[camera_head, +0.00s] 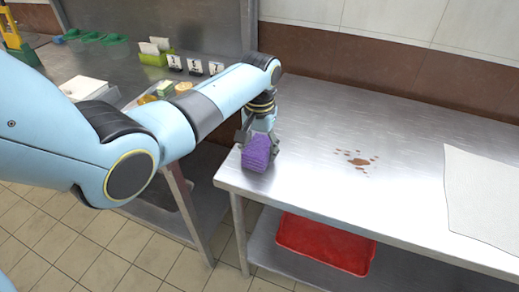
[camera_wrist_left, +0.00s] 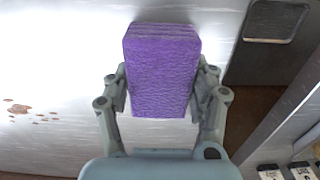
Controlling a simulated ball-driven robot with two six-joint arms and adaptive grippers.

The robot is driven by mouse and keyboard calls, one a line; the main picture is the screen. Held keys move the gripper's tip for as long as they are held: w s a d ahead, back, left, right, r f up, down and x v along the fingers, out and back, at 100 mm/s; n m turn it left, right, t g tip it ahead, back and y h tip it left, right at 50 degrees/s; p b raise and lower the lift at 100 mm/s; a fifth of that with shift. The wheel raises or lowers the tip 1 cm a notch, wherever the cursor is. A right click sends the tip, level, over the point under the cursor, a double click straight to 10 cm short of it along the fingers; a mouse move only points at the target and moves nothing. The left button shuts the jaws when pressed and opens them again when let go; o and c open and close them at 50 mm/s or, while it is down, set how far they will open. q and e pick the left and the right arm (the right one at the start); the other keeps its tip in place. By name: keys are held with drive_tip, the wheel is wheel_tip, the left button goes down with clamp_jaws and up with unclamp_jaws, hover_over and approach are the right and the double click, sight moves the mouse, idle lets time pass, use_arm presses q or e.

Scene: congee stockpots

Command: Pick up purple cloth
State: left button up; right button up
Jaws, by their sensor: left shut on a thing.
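The purple cloth (camera_head: 257,152) is a folded, block-like bundle at the left end of the steel table (camera_head: 310,185) in the head view. My left gripper (camera_head: 260,132) is shut on it from above. In the left wrist view the purple cloth (camera_wrist_left: 161,70) sits between the two fingers of my left gripper (camera_wrist_left: 161,92), one finger on each side. I cannot tell whether the cloth touches the table top. My right gripper is not in view.
Brown spill spots (camera_head: 358,160) lie on the table, right of the cloth. A white sheet (camera_head: 485,200) lies at the right. A red tray (camera_head: 325,243) is on the shelf below. Numbered cards (camera_head: 195,67) and a green holder (camera_head: 153,58) stand on the counter behind my left arm.

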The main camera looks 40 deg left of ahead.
sight(264, 144)
use_arm(q)
drive_tip(key=r, duration=0.4)
drive_tip(key=shift+w+d+r, duration=0.25)
drive_tip(key=shift+w+d, duration=0.1)
drive_tip(key=shift+w, duration=0.05)
drive_tip(key=w+d+r+b, duration=0.2)
drive_tip(key=w+d+r, duration=0.4)
drive_tip(key=w+d, duration=0.1)
drive_tip(key=shift+w+r, duration=0.15)
drive_tip(key=shift+w, duration=0.3)
